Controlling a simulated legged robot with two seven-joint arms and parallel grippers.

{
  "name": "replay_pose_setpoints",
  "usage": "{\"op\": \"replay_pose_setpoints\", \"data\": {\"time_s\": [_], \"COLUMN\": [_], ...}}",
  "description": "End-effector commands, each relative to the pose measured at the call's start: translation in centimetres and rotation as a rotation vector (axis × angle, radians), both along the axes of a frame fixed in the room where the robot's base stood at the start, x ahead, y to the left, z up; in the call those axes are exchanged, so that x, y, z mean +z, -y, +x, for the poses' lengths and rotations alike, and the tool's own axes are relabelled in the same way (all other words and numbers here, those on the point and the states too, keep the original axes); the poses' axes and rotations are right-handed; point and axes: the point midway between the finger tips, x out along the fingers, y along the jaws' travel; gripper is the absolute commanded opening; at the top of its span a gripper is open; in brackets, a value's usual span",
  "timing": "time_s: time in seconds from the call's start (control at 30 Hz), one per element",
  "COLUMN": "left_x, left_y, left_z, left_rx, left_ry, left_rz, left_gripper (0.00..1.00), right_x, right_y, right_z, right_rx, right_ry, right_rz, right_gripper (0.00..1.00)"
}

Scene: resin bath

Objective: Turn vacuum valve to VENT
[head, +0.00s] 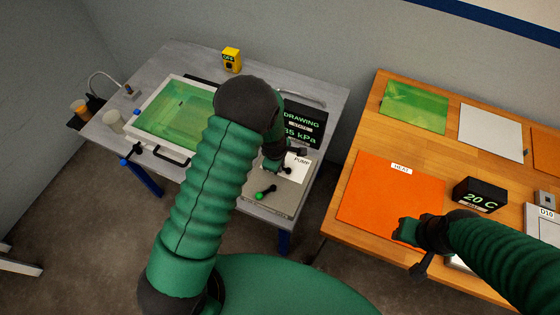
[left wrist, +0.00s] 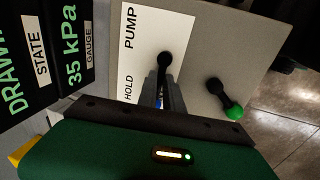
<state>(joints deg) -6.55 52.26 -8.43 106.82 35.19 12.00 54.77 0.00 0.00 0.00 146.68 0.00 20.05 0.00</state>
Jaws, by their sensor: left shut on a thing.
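The vacuum valve's black lever (left wrist: 165,62) stands on a white label plate (left wrist: 150,30) that reads PUMP and HOLD in the left wrist view; no VENT mark shows. My left gripper (left wrist: 167,92) is shut on this lever, with its fingers below the rounded black end. In the head view my left gripper (head: 288,160) is over the plate (head: 303,164), and my arm hides part of the panel. My right gripper (head: 410,250) is over the front edge of the wooden table, away from the valve; its opening is unclear.
A green-knobbed lever (left wrist: 235,112) is beside the valve. A framed green bath (head: 147,149) is left of my arm. An orange HEAT mat (head: 375,190) and 20 C display (head: 480,195) are on the wooden table.

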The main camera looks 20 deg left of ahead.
Motion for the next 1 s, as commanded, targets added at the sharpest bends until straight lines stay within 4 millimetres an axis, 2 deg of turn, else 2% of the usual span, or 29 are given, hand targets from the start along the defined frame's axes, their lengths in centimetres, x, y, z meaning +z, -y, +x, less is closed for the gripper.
{"op": "replay_pose_setpoints", "data": {"time_s": [0.6,0.63,0.77,1.0], "left_x": [0.08,0.08,0.05,0.02], "left_y": [0.17,0.17,0.14,0.09], "left_z": [0.03,0.03,-0.01,-0.06], "left_rx": [0.040,0.040,0.039,0.040], "left_ry": [0.003,0.003,0.002,0.001], "left_rz": [-0.002,-0.002,-0.002,-0.001], "left_gripper": [0.00,0.14,0.31,0.33], "right_x": [0.35,0.34,0.34,0.34], "right_y": [0.00,0.00,0.00,0.00], "right_z": [0.00,0.00,0.00,-0.01], "right_rx": [0.000,0.000,0.000,0.000], "right_ry": [0.000,0.000,0.000,0.000], "right_rz": [0.000,0.000,0.000,0.000], "right_gripper": [0.36,0.36,0.36,0.36]}}
